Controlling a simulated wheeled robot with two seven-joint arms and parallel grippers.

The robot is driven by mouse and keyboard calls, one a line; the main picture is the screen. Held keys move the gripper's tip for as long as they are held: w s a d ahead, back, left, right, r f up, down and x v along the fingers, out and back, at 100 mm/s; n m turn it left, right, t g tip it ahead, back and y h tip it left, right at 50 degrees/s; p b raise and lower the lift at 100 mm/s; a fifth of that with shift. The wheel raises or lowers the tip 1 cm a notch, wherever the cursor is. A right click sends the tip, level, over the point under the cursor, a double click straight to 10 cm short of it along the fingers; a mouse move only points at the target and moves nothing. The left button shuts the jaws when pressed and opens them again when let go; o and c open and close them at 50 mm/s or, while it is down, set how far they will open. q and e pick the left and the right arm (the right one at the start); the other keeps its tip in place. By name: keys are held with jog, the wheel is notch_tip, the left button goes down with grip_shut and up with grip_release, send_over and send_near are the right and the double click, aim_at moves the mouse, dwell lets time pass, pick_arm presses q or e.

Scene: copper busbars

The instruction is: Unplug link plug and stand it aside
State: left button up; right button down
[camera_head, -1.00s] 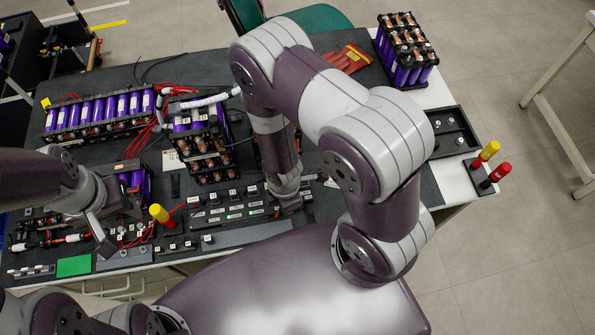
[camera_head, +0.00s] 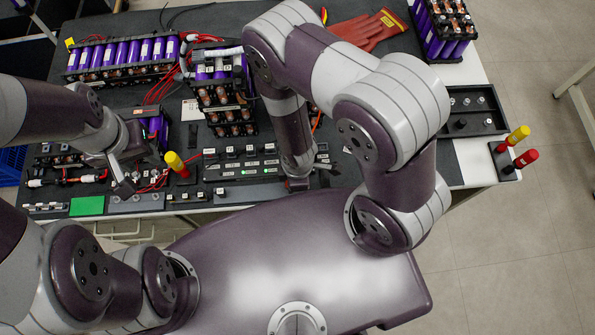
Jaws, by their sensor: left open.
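My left gripper (camera_head: 123,186) comes in from the left and points down at the front left of the bench. It is open, with its tips close to a row of small fittings and cables. I cannot pick out the link plug for certain; it is small or hidden near this gripper. My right gripper (camera_head: 298,184) points down at the bench beside the right end of the black terminal strip (camera_head: 225,171). Its fingers are too small and dark to tell if they are open.
A yellow-handled tool (camera_head: 174,162) stands just right of my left gripper. A green pad (camera_head: 87,206) lies at the front edge. Purple battery packs (camera_head: 120,55) stand behind. Red gloves (camera_head: 365,31), a black tray (camera_head: 470,112) and a holder with yellow and red handles (camera_head: 506,160) are at right.

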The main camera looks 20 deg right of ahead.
jog(key=shift+f+b, duration=0.35)
jog(key=shift+f, duration=0.1)
dwell(0.4)
jog(key=c, duration=0.9)
grip_release()
notch_tip(320, 180, up, 6)
jog(key=p, duration=0.6)
jog(key=shift+r, duration=0.15)
